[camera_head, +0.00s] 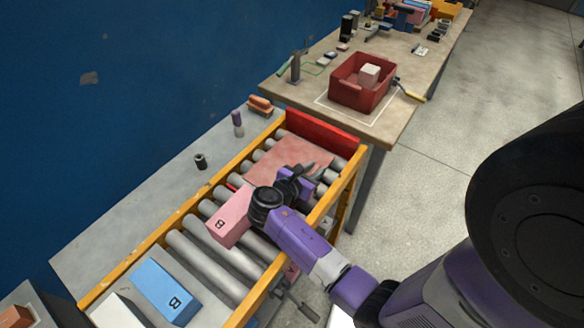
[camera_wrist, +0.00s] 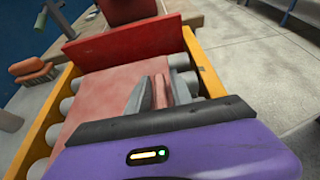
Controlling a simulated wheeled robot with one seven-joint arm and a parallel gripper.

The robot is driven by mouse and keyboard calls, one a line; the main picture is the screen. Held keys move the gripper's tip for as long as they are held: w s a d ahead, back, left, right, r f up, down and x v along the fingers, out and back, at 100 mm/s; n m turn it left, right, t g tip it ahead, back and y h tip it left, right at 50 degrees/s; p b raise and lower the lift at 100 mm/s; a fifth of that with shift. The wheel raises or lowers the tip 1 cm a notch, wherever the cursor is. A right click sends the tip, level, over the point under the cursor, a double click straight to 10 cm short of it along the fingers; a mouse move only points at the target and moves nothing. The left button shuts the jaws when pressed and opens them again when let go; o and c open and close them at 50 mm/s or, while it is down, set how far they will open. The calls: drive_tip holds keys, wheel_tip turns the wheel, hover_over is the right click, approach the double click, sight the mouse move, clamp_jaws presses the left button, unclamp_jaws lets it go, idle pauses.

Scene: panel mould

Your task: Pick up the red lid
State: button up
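A flat, dull-red panel, which looks like the red lid (camera_head: 265,166), lies on the rollers at the far end of the conveyor. It also fills the middle of the wrist view (camera_wrist: 104,98). My gripper (camera_head: 305,169) is low over the panel's right part. In the wrist view its two grey fingers (camera_wrist: 160,92) point down at the panel, with a narrow pinkish strip between them. I cannot tell whether the strip is a raised grip or bare panel, or whether the fingers touch it. My wrist hides part of the panel in the head view.
A bright red end board (camera_head: 322,131) stands upright just beyond the panel. Yellow rails (camera_head: 343,188) flank the rollers. A pink box (camera_head: 232,218) and a blue box (camera_head: 165,291) lie nearer on the conveyor. A red bin (camera_head: 360,92) stands on the table beyond.

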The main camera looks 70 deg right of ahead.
clamp_jaws()
drive_tip(key=shift+r, duration=0.1)
